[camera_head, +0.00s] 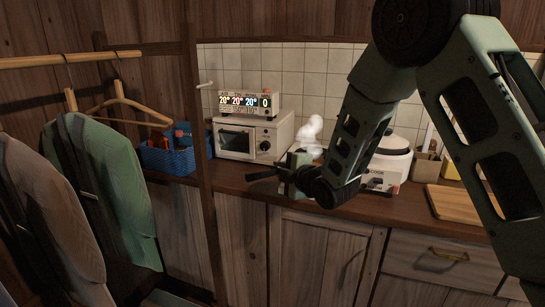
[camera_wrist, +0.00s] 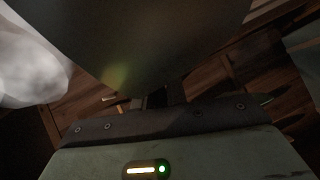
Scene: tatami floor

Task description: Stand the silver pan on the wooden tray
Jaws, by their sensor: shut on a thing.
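My gripper (camera_head: 285,174) is above the front of the counter, left of the white rice cooker. A large, smooth, dark grey rounded surface, which looks like the silver pan (camera_wrist: 150,40), fills the upper middle of the wrist view, close to the gripper. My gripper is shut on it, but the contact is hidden. A dark bar (camera_head: 262,174) sticks out to the left of the gripper in the head view; I cannot tell whether it is a handle or a finger. The flat light-brown wooden tray (camera_head: 455,203) lies on the counter at right, partly behind my arm.
A toaster oven (camera_head: 238,138) with a display on top and a blue basket (camera_head: 168,160) stand at left. A white figure (camera_head: 312,130) and a rice cooker (camera_head: 390,165) stand behind my gripper and arm. Coats (camera_head: 100,185) hang at far left.

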